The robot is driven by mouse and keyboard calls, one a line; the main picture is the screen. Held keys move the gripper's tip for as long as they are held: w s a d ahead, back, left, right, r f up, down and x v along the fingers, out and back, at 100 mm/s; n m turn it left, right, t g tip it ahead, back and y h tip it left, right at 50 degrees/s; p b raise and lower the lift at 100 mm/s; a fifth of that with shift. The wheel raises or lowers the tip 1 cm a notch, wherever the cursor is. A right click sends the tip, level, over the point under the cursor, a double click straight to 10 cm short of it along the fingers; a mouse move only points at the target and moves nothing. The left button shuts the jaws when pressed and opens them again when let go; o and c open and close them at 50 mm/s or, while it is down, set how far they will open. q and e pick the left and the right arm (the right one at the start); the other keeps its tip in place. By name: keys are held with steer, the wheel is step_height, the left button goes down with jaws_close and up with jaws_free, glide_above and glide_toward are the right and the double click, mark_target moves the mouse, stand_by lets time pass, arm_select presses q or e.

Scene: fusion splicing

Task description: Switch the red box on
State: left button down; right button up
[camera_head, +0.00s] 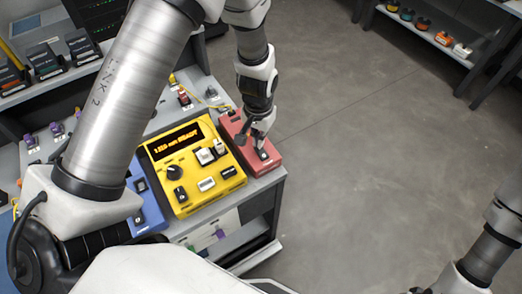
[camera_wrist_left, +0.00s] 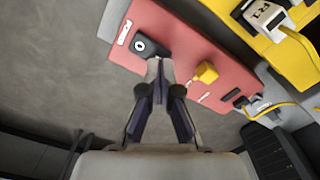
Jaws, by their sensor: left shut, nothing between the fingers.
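The red box (camera_head: 268,163) sits at the right end of the workbench, beside the yellow box. In the left wrist view the red box (camera_wrist_left: 190,45) shows a black switch (camera_wrist_left: 146,46) with a white round mark near one end and a yellow block-shaped part on its face. My left gripper (camera_head: 262,150) is over the near end of the red box. In the left wrist view its fingertips (camera_wrist_left: 160,72) are together, empty, and right beside the black switch; I cannot tell whether they touch it. My right gripper is not in view; only part of my right arm shows at lower right.
The yellow box (camera_head: 208,186) with a lit display stands left of the red box, and a blue box (camera_head: 143,205) is partly hidden behind my left arm. Yellow cable runs at the rear. Open floor (camera_head: 370,180) lies to the right. A shelf (camera_head: 430,38) stands at top right.

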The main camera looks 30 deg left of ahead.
arm_select(q)
steer(key=shift+f+b, duration=0.55)
steer(key=shift+f, duration=0.5)
stand_by(0.4)
step_height(320, 180, up, 7)
steer(key=p, duration=0.6)
steer(key=shift+r, duration=0.1)
steer(key=shift+s, duration=0.1)
